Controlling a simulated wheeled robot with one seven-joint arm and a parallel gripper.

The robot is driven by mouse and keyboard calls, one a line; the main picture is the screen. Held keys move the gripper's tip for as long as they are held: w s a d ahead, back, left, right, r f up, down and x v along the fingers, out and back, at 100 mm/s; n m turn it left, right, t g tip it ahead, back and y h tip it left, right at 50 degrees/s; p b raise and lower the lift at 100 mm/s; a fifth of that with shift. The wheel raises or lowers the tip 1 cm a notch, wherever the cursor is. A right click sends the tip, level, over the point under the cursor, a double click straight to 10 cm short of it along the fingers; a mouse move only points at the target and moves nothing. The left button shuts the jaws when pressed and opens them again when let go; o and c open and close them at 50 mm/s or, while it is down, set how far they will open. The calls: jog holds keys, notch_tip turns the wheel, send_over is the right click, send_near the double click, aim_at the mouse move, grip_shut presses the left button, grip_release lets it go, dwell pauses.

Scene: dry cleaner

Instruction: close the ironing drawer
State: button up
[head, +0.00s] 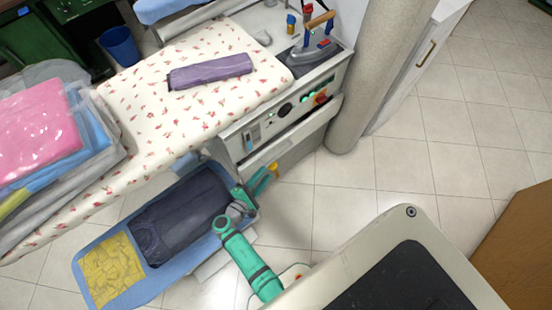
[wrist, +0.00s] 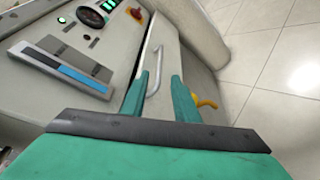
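The ironing drawer (head: 297,138) is in the grey ironing station under its control panel. Its front edge stands out from the panel, so it looks partly open. In the wrist view the drawer front (wrist: 183,58) carries a pale curved handle (wrist: 154,72). My green gripper (head: 262,181) is low beside the station's left end in the head view. In the wrist view my gripper (wrist: 160,98) has its two fingers apart with nothing held. The handle shows just beyond and between the fingertips; I cannot tell whether they touch it.
A blue-edged lower shelf (head: 87,262) with folded cloths lies left of my arm. A round column (head: 372,75) stands right of the station. The tiled floor (head: 340,185) in front is clear.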

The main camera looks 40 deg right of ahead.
jog(key=x, duration=1)
jog(key=shift+d, duration=0.3)
jog(key=shift+w+f, duration=0.1)
jog(key=shift+w, duration=0.05)
grip_shut()
